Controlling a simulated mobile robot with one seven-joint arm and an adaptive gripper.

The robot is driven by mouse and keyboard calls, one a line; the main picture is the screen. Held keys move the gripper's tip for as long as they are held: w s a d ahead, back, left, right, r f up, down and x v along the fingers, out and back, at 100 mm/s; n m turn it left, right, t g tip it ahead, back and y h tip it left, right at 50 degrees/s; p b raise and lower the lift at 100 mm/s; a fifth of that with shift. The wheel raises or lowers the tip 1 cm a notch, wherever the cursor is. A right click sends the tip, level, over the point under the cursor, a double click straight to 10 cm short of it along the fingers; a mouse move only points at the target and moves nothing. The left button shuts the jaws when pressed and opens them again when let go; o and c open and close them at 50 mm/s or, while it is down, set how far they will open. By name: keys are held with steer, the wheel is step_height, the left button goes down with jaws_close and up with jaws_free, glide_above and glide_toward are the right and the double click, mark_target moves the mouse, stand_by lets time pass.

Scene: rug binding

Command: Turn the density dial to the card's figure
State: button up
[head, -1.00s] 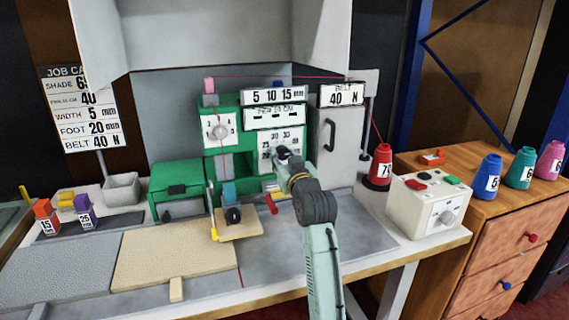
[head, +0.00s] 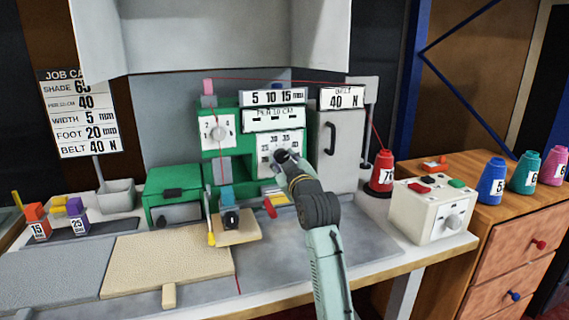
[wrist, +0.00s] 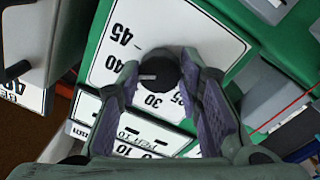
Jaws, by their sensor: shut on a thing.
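The density dial is a black knob (wrist: 163,73) on a white scale plate (wrist: 205,35) marked from 25 to 45. In the head view the scale plate (head: 268,144) is on the green machine's front, under the "PER 10 CM" panel. My gripper (wrist: 160,82) is shut on the knob, one finger on each side; it also shows in the head view (head: 282,157). A pale mark on the knob points left in the wrist view, toward the 40 side; its exact reading is unclear. The 35 is partly hidden by a finger. The job card (head: 83,112) reads 40 per 10 cm.
Another dial (head: 218,131) is on the machine to the left. A grey cabinet (head: 345,150) with a black handle stands close right of my gripper. A red thread runs above, to a red cone (head: 382,172). A white control box (head: 430,208) is further right.

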steer(key=o, duration=1.2)
steer(key=shift+c, duration=0.2)
steer(key=shift+s, duration=0.1)
steer(key=v, duration=1.1)
steer(key=shift+s, duration=0.4)
steer(key=shift+d, duration=0.1)
